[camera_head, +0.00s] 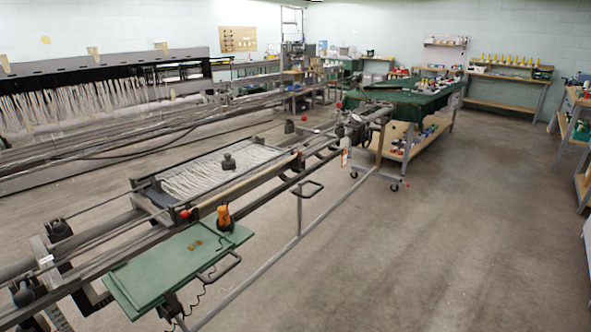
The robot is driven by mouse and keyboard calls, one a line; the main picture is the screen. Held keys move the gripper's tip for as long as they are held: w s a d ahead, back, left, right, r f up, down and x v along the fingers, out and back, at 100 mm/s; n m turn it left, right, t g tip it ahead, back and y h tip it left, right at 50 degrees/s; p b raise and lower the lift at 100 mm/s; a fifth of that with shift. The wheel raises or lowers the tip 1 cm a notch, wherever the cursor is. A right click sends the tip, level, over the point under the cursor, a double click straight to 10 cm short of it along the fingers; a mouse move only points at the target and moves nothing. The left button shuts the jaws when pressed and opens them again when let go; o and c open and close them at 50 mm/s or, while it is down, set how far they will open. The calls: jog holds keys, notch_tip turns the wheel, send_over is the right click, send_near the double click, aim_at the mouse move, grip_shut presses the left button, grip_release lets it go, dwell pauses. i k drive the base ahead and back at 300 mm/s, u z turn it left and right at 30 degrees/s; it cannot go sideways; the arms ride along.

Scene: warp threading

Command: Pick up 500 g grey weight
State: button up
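A dark grey weight-like object (228,162) with a narrow top stands upright on the white threads in the black-framed tray of the long machine, left of the picture's middle. It looks like the grey weight, but no 500 g marking can be read from here. Similar dark knob-shaped pieces sit on the machine at the lower left (58,230) and beyond the tray (289,127); I cannot tell whether they are loose weights or machine parts. My gripper is not in view.
A green board (165,272) at the machine's near end holds an orange-handled device (224,218) and small brass-coloured pieces (194,246). A coiled cord hangs below it. A green-topped table (410,98) stands farther back. The concrete floor (440,240) at right is clear.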

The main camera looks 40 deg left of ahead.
aim_at(228, 164)
jog(key=u, duration=0.15)
jog(key=i, duration=0.85)
jog(key=u, duration=0.75)
jog(key=i, duration=1.2)
jog(key=u, duration=1.6)
jog(key=i, duration=0.75)
jog(key=u, duration=0.8)
